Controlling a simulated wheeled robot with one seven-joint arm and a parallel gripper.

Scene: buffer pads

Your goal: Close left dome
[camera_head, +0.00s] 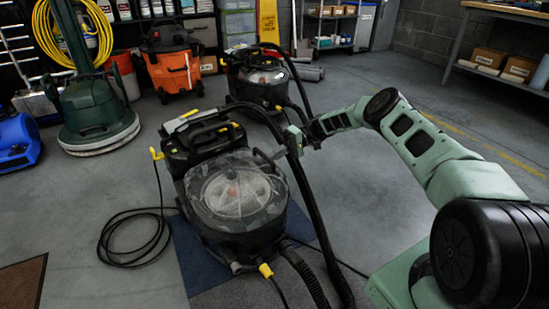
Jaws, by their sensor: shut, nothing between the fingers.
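A clear dome (237,188) sits on top of the black tank of a black and yellow machine (232,240) in the middle foreground. I cannot tell whether its rim is fully seated or slightly raised. My gripper (284,153) is at the right rear edge of this dome, just beside the black hose. It is shut and appears empty. Its tips are small and partly lost against the dark hose, so I cannot tell whether they touch the dome. A second similar machine (262,82) with a clear top stands farther back.
A black hose (308,200) arches down the machine's right side. A cord (135,240) lies coiled on the floor at left. A green floor machine (97,115) and an orange vacuum (173,68) stand behind. Grey floor (370,190) is open to the right.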

